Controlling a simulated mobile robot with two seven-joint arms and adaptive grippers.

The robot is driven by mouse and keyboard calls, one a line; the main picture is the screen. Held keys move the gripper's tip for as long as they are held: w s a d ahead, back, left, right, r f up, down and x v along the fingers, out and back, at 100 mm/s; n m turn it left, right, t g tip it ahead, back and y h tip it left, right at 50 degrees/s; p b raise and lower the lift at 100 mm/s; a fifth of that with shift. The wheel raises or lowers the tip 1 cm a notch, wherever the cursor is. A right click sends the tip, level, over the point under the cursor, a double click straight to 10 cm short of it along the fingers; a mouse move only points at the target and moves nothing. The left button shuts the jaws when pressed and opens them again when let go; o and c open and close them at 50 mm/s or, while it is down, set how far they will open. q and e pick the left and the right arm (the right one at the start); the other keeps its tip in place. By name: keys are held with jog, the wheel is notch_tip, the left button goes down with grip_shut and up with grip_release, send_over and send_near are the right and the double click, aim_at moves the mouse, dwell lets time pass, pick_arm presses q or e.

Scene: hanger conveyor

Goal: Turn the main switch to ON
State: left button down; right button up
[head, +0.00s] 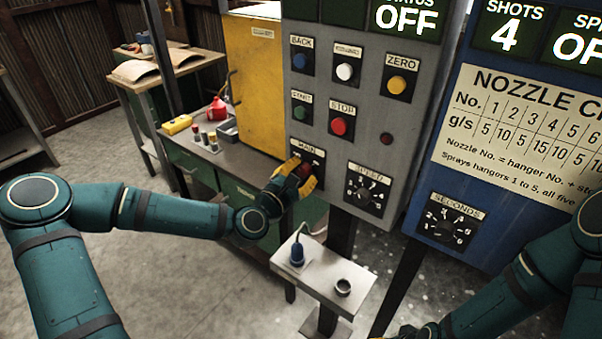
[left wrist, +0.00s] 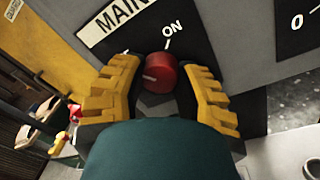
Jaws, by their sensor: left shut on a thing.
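The main switch is a red round knob (head: 305,170) under the MAIN label, low on the left of the grey panel (head: 335,155). My left gripper (head: 301,177) is shut on the knob. The left wrist view shows the knob (left wrist: 160,73) between the yellow fingers of my left gripper (left wrist: 162,80). The white mark on the knob points left in that view, away from the ON label (left wrist: 173,29) at upper right. The status display (head: 405,18) on the panel reads OFF. Only a yellow bit of my right gripper (head: 406,331) shows at the bottom edge; its jaws are hidden.
The START button (head: 300,111), STOP button (head: 339,126) and SPEED dial (head: 366,188) are close to the knob. A small shelf (head: 325,277) with a blue-bodied tool (head: 297,254) and a dark cup (head: 343,287) is below. A yellow cabinet (head: 255,90) stands left.

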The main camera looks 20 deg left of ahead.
pick_arm(q)
jog(key=m+b, duration=0.1)
jog(key=m, duration=0.3)
jog(key=shift+f, duration=0.1)
jog(key=m+b, duration=0.1)
jog(key=m, duration=0.3)
jog(key=shift+h, duration=0.4)
jog(key=m+b, duration=0.2)
jog(key=m, duration=0.3)
jog(key=shift+m+h+b, duration=0.3)
jog(key=shift+m+b, duration=0.85)
jog(key=shift+m, duration=1.15)
jog(key=c, duration=0.6)
grip_release()
jog(key=shift+a, duration=0.1)
